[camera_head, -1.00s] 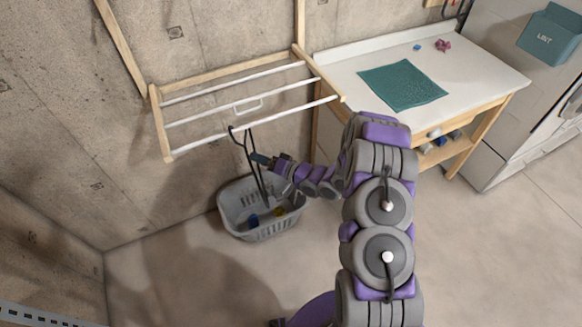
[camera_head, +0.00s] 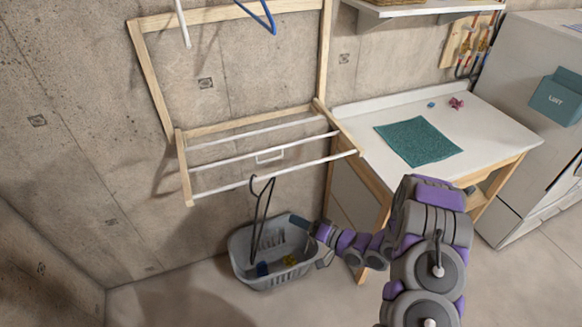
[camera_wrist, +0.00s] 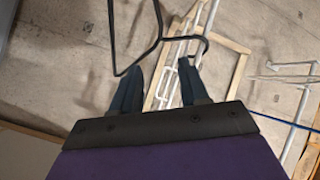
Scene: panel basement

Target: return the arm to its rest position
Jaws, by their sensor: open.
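My arm (camera_head: 425,245) reaches from the lower right toward the laundry basket. My gripper (camera_head: 318,230) is at its far end, above the right part of the basket's rim and to the right of a black hanger (camera_head: 262,208). In the wrist view my gripper (camera_wrist: 158,78) has its two dark fingers spread apart with nothing held between them. The black hanger (camera_wrist: 158,40) shows just beyond the fingers there. The hanger hangs by its hook from the front white rod of the wooden drying rack (camera_head: 186,168).
A grey laundry basket (camera_head: 262,280) with blue and yellow items stands on the floor below the rack. A white-topped table (camera_head: 480,125) with a teal cloth (camera_head: 418,141) stands at right, close to my arm. A blue hanger (camera_head: 262,18) hangs above. Open floor lies at lower left.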

